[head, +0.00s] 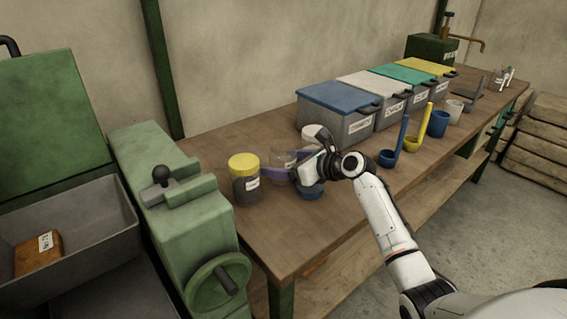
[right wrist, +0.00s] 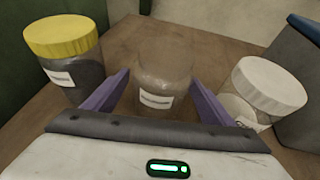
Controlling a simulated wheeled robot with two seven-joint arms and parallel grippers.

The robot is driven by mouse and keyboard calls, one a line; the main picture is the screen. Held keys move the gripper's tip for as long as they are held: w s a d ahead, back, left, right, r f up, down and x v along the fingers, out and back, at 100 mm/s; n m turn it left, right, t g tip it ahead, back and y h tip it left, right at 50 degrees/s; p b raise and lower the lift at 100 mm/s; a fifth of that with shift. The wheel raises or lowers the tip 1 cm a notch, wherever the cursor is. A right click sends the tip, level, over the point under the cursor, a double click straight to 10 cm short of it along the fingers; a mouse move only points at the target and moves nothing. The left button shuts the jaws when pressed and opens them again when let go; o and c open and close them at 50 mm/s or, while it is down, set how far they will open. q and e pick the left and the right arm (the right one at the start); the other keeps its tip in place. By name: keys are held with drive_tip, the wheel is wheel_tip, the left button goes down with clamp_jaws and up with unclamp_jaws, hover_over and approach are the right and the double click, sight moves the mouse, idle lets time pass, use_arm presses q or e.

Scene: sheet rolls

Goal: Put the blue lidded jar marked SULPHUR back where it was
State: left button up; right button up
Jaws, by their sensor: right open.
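A jar with a blue lid (head: 311,190) stands near the table's front edge, partly hidden under my right gripper; its label is not readable and I cannot confirm SULPHUR. My right gripper (head: 280,167) is open, its purple fingers on either side of a see-through jar (head: 283,157). In the right wrist view this pale jar (right wrist: 162,82) has a label too blurred to read and no coloured lid, and stands between the spread fingers (right wrist: 159,76). I cannot tell whether they touch it. My left gripper is not in view.
A yellow-lidded jar (head: 244,180) stands left of the fingers, and a white-lidded jar (right wrist: 268,90) stands right. Lidded bins (head: 340,112) line the back of the wooden table (head: 220,143). Blue (head: 388,157) and yellow (head: 412,143) ladles stand to the right. A green machine (head: 160,190) is at left.

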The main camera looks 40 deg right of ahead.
drive_tip(key=shift+s+d+r, duration=0.1)
drive_tip(key=shift+s+r, duration=0.15)
drive_tip(key=shift+s, duration=0.05)
drive_tip(key=p+v, duration=0.1)
drive_tip(key=v, duration=1)
drive_tip(key=shift+s+r+p, duration=0.15)
drive_tip(key=shift+p, duration=0.15)
idle(0.7)
